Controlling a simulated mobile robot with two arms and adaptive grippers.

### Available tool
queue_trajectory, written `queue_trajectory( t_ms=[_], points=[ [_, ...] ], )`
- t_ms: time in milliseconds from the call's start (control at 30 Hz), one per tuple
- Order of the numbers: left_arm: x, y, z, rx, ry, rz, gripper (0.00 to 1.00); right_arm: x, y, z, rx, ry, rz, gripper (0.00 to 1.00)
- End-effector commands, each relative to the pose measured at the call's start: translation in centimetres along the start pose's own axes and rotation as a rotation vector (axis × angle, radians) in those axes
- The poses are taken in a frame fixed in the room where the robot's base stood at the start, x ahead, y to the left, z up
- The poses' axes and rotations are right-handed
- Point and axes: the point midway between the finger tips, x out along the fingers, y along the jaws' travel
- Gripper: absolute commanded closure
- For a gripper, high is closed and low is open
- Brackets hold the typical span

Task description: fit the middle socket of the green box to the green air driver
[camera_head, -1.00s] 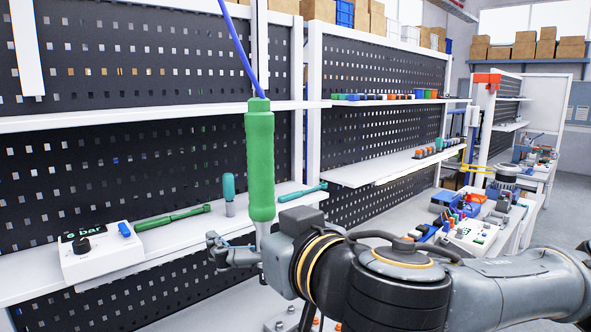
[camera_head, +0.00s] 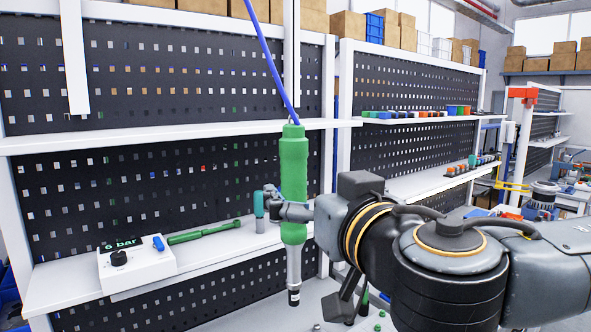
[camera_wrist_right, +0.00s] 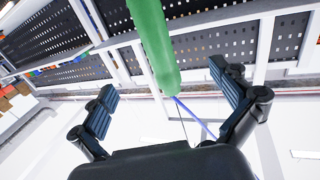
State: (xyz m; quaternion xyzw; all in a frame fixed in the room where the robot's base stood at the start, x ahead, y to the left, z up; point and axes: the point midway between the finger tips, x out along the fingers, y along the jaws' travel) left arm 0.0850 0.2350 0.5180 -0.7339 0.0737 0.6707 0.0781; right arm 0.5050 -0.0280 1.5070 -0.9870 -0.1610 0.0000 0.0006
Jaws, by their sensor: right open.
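The green air driver (camera_head: 294,165) hangs upright from a blue hose, its grey nose pointing down with a dark tip (camera_head: 294,295). My right gripper (camera_head: 275,207) is at the lower half of its green body, coming in from the right. In the right wrist view the driver (camera_wrist_right: 152,40) shows between the two spread fingers of my right gripper (camera_wrist_right: 162,76). The fingers are open; I cannot tell whether either touches it. My left gripper is not in view. I cannot make out the green box with sockets for certain.
A white pressure unit marked "6 bar" (camera_head: 136,267) and a green wrench-like tool (camera_head: 203,232) lie on the left shelf. A teal-handled tool (camera_head: 259,210) stands behind my gripper. Coloured parts line the right shelf (camera_head: 410,114). The blue hose (camera_head: 268,65) runs upward.

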Motion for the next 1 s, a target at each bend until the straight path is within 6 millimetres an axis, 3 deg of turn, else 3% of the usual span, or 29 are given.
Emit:
queue_trajectory(
  t_ms=[200, 300, 600, 1000],
  points=[
    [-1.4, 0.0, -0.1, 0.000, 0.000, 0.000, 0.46, 2.7, 0.0, -0.2, -0.003, -0.001, 0.001, 0.00],
    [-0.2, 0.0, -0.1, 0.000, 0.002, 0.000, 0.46, 4.0, 0.0, 0.4, 0.003, -0.002, 0.001, 0.00],
    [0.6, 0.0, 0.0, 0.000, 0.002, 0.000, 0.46, 7.2, 0.0, 0.2, 0.001, -0.001, 0.000, 0.00],
    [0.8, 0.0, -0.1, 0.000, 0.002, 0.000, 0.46, 8.5, 0.0, 0.1, -0.001, 0.000, -0.001, 0.00]
  ],
)
